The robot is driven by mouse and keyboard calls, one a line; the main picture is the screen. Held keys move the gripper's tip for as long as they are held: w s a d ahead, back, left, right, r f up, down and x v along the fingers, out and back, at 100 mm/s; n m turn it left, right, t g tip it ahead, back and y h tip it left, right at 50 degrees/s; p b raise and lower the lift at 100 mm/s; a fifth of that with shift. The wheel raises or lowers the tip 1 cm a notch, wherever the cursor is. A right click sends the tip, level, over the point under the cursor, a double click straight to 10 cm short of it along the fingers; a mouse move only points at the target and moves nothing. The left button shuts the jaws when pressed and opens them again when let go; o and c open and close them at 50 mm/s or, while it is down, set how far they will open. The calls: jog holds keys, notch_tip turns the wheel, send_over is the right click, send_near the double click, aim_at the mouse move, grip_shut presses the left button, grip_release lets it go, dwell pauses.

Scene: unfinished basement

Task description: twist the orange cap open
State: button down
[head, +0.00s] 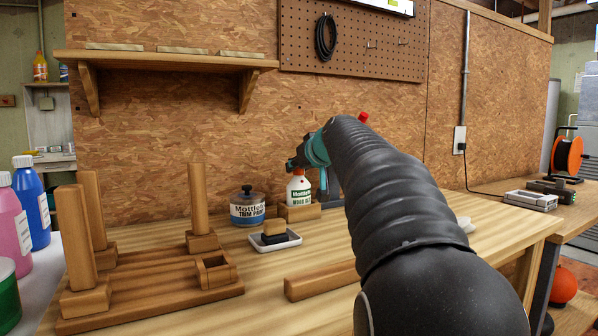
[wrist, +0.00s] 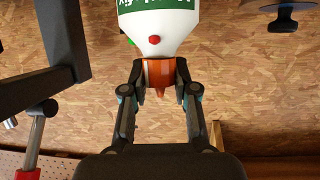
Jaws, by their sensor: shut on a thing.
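A white glue bottle with a green label (head: 299,190) stands upright at the back of the workbench, in or against a small wooden block (head: 300,212). The bottle also shows in the wrist view, upside down in that picture (wrist: 160,25). Its orange cap (wrist: 158,72) has a narrow pointed tip. My gripper (wrist: 160,78) has one finger on each side of the cap and is shut on it. In the head view my gripper (head: 299,163) is at the bottle's top, and the cap is mostly hidden there.
A wooden post rack (head: 150,285) fills the left front. A clamp with a red handle (wrist: 28,173) is close by. A wooden bar (head: 318,280) lies in front.

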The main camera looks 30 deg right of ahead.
jog(key=shift+f+n+y+b, duration=0.2)
jog(key=shift+n+y+b, duration=0.8)
jog(key=shift+n+y, duration=0.15)
jog(key=shift+r+n+g+y, duration=0.1)
jog(key=shift+n+g+y, duration=0.4)
jog(key=shift+n+y, duration=0.7)
jog(key=shift+r+n+g+y+p, duration=0.1)
jog(key=shift+n+g+y+p, duration=0.6)
jog(key=shift+n+y+p, duration=0.5)
jog(key=shift+n+g+y, duration=0.3)
jog(key=shift+n+y, duration=0.15)
jog(key=shift+y, duration=0.3)
jog(key=shift+n+g+y+p, duration=0.8)
jog(key=shift+n+y+p, duration=0.15)
jog(key=shift+p, duration=0.35)
jog(key=c, duration=0.9)
grip_release()
jog(key=shift+o, duration=0.2)
